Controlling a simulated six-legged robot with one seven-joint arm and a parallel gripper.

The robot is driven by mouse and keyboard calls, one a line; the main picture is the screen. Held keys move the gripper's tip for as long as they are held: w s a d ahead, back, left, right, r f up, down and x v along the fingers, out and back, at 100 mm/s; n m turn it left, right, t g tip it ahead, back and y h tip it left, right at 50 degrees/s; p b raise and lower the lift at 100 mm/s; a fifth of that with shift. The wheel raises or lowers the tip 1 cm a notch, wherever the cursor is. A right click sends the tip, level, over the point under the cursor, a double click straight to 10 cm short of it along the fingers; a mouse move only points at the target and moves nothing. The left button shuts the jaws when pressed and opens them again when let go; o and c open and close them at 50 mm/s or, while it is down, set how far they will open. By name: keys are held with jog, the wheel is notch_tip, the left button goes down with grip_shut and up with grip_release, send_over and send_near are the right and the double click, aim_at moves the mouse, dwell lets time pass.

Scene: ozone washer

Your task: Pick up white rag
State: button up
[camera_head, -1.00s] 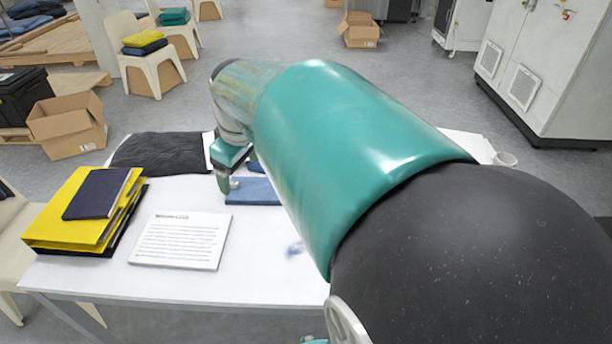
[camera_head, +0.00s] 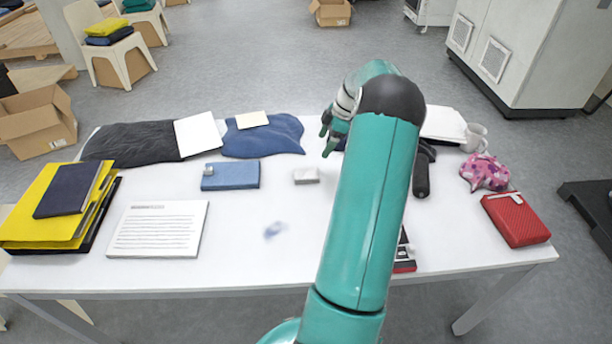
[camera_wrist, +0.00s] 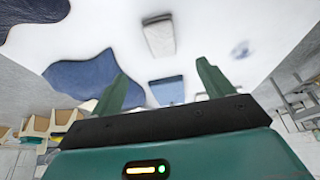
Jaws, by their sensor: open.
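A small, pale, folded-looking piece (camera_head: 306,175), perhaps the white rag, lies flat in the middle of the white table. It also shows near the top of the wrist view (camera_wrist: 159,34). Another white, layered thing (camera_head: 443,124) lies at the back right beside a mug; I cannot tell if it is cloth. My gripper (camera_head: 327,140) is open and above the table, behind and slightly right of the pale piece in the head view.
A blue box (camera_head: 231,176) and a dark blue cloth (camera_head: 262,136) lie left of the pale piece. A blue smudge (camera_head: 275,230) marks the table nearer me. A printed sheet (camera_head: 158,229), a red case (camera_head: 516,219) and a pink patterned cloth (camera_head: 485,172) lie farther out.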

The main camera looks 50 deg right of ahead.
aim_at(307, 173)
jog(key=x, duration=1.3)
jog(key=shift+a+f, duration=0.15)
jog(key=shift+a, duration=0.1)
jog(key=c, duration=1.1)
notch_tip(307, 173, up, 10)
jog(key=shift+r, duration=0.1)
jog(key=o, duration=0.4)
jog(key=shift+c, duration=1.3)
jog(key=shift+w+a, duration=0.1)
jog(key=shift+w, duration=0.05)
